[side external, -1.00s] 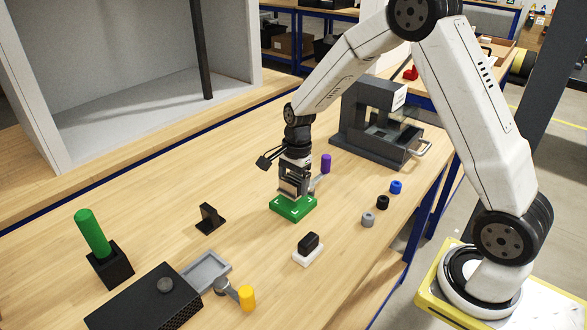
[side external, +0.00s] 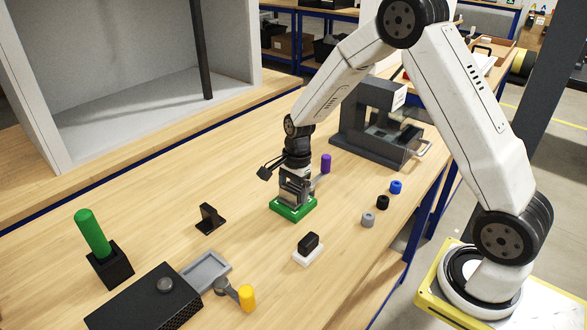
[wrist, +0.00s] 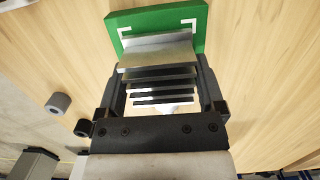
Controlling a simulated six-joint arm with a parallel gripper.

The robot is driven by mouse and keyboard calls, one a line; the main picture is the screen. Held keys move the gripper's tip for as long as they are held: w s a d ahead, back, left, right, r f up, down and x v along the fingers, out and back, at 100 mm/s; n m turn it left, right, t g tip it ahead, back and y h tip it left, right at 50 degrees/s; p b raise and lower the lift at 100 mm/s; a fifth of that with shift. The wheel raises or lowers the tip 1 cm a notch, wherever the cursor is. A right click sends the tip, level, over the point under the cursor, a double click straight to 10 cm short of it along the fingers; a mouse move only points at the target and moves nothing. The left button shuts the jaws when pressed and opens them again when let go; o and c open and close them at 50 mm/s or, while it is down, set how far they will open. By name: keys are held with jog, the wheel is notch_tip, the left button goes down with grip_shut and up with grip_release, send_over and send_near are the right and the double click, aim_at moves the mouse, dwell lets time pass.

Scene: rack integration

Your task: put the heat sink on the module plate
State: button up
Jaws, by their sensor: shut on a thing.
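The module plate is a green block with white corner marks (side external: 304,209) on the wooden bench, and it also shows at the top of the wrist view (wrist: 193,16). The heat sink is a grey finned block (wrist: 157,54) held between the fingers of my gripper (wrist: 160,82). In the side view my gripper (side external: 294,193) is directly over the plate, with the heat sink at or very near its top. I cannot tell whether they touch. The fingers hide part of the heat sink.
A black block on a white base (side external: 308,246) stands in front of the plate. A black bracket (side external: 209,218) is to the left, and a purple cylinder (side external: 326,163) is behind. Grey (side external: 368,219), black (side external: 382,202) and blue (side external: 396,187) rings lie right. A dark press (side external: 375,135) stands behind.

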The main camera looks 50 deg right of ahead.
jog(key=shift+f, duration=0.3)
dwell(0.4)
jog(key=o, duration=1.1)
jog(key=shift+r, duration=0.1)
jog(key=shift+d+r, duration=0.15)
jog(key=shift+r, duration=1.1)
jog(key=shift+d+r, duration=0.2)
jog(key=shift+r, duration=1.1)
jog(key=shift+d+r, duration=0.15)
jog(key=shift+r, duration=1.1)
jog(key=shift+s+a+n, duration=0.25)
jog(key=shift+s+n, duration=0.05)
jog(key=shift+n, duration=0.1)
jog(key=s+a+n+t, duration=0.1)
jog(key=s+n, duration=0.4)
jog(key=s+a+n+h, duration=0.1)
jog(key=s+a+n, duration=0.1)
jog(key=s+n, duration=0.3)
jog(key=s+a+n+t, duration=0.1)
jog(key=s+a+n, duration=0.1)
jog(key=s+n, duration=0.3)
jog(key=shift+s+a+r+n+t, duration=0.1)
jog(key=shift+a+n+t, duration=0.05)
jog(key=shift+n, duration=0.4)
jog(key=shift+s+a+r+n+t, duration=0.1)
jog(key=shift+n+t, duration=0.05)
jog(key=shift+n, duration=0.4)
